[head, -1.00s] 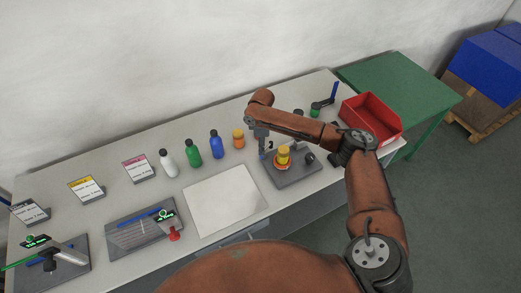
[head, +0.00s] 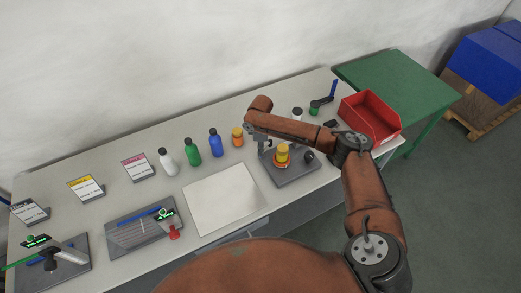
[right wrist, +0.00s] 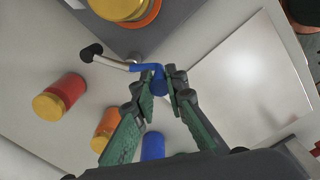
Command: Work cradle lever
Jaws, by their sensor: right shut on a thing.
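The cradle is a grey base plate (head: 297,177) on the bench, holding an upright yellow-capped jar (head: 282,152). In the right wrist view the jar's yellow cap (right wrist: 120,7) sits in an orange ring at the top. A pale lever arm (right wrist: 115,64) runs from a black knob to a blue grip (right wrist: 148,69). My right gripper (right wrist: 165,88) has its fingers closed around the blue grip. In the head view my right gripper (head: 262,145) is at the plate's far left edge; the lever there is mostly hidden by it. My left gripper is not in view.
White (head: 168,162), green (head: 192,152), blue (head: 215,144) and orange (head: 237,137) bottles stand left of the gripper. A white sheet (head: 224,200) lies in front of them. A red bin (head: 371,117) is at right. A red yellow-capped bottle (right wrist: 62,95) shows in the wrist view.

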